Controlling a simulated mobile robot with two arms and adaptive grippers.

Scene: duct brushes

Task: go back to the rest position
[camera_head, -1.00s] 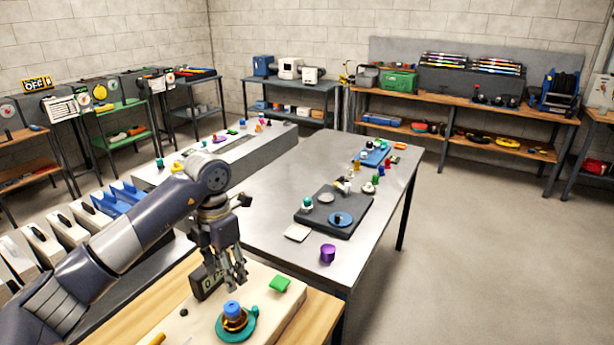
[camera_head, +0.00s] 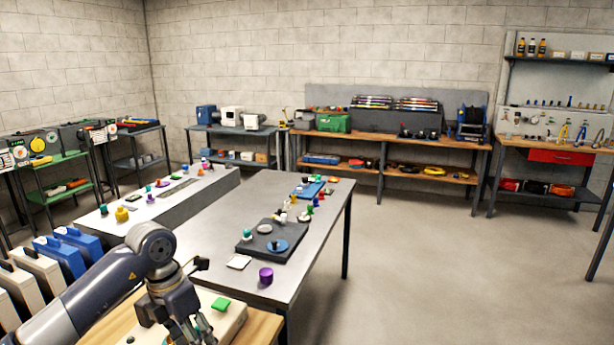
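My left gripper (camera_head: 197,330) is at the bottom of the head view, above the wooden-edged bench (camera_head: 262,328) and its pale board (camera_head: 233,312). Its fingers point down and are partly cut off by the lower edge, so their opening is hard to judge. I see nothing held in the visible part. My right gripper does not show.
A steel table (camera_head: 322,222) stands ahead, with a dark tray (camera_head: 247,248), a purple cup (camera_head: 266,276) and a blue tray (camera_head: 307,191). Blue cases (camera_head: 62,258) stand at left. Shelved benches line the walls. The floor (camera_head: 430,270) at right is clear.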

